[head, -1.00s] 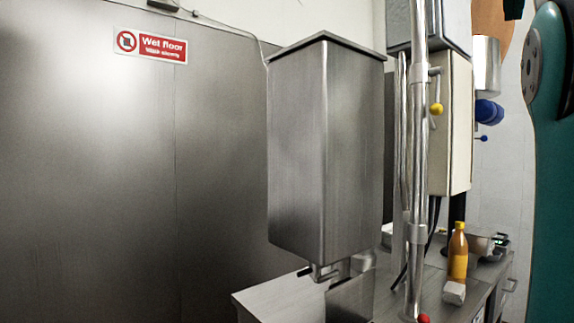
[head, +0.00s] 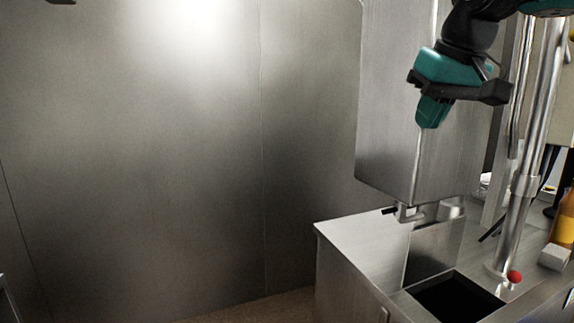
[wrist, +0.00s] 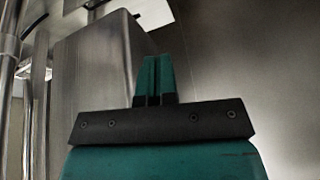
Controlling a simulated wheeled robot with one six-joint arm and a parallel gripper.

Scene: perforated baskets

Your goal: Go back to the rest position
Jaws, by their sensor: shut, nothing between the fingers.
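My gripper (head: 434,112) is teal and black and hangs from my arm at the upper right of the head view. It is in front of the tall steel box in that picture, pointing down. In the wrist view my gripper (wrist: 155,62) shows its two teal fingers together, with nothing between them. Whether it touches the steel box cannot be told, but no contact shows.
The tall steel box (head: 385,100) hangs above a steel counter (head: 345,240) with a dark square opening (head: 452,298). A chrome pipe (head: 532,130) with a red knob (head: 514,277), a white block (head: 554,257) and an orange bottle (head: 566,222) are at right. A bare metal wall (head: 150,150) fills the left.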

